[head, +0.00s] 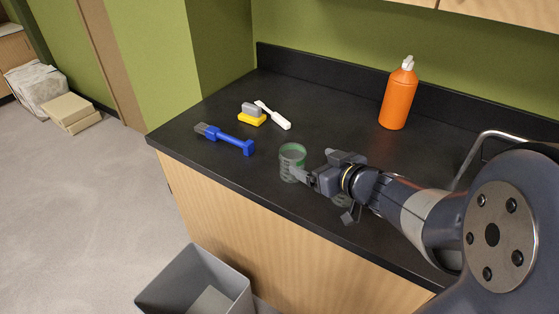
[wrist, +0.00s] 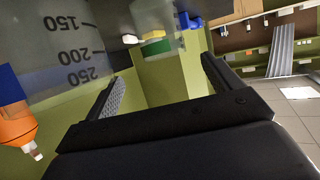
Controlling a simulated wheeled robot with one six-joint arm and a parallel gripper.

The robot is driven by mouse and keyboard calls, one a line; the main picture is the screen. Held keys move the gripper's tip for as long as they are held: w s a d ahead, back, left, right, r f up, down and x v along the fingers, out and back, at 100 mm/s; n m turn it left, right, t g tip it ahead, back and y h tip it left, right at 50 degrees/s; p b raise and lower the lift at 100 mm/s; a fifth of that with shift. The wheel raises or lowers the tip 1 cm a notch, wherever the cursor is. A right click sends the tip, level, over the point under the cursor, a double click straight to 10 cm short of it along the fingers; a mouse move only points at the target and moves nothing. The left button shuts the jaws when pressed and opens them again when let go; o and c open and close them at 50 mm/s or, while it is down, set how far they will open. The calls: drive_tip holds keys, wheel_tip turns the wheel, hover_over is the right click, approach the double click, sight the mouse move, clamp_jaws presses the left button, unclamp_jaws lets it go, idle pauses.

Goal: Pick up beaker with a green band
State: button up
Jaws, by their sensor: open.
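The beaker with a green band (head: 292,155) stands upright on the black counter near its front edge. It is clear, with green near its rim. My gripper (head: 309,170) is open and empty, just right of the beaker; one finger overlaps its lower right side in the head view. In the wrist view, which is upside down, the green-banded beaker (wrist: 154,48) shows ahead, in the gap between the open fingers (wrist: 162,68). I cannot tell whether a finger touches it.
A second clear beaker with black graduations (wrist: 62,40) is very close; my gripper mostly hides it in the head view. A blue brush (head: 227,140), yellow-grey sponge (head: 252,115) and white brush (head: 273,115) lie left. An orange bottle (head: 398,97) stands behind. A grey bin (head: 170,292) is below.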

sight(286, 151)
drive_tip(key=b+x, duration=0.1)
drive_tip(key=x, duration=0.3)
drive_tip(key=shift+w+a+f, duration=0.1)
drive_tip(key=shift+a+f, duration=0.1)
drive_tip(key=shift+a, duration=0.25)
drive_tip(key=shift+b+x, duration=0.65)
drive_tip(key=shift+x, duration=2.5)
drive_tip(key=shift+r, duration=0.1)
drive_tip(key=c, duration=1.1)
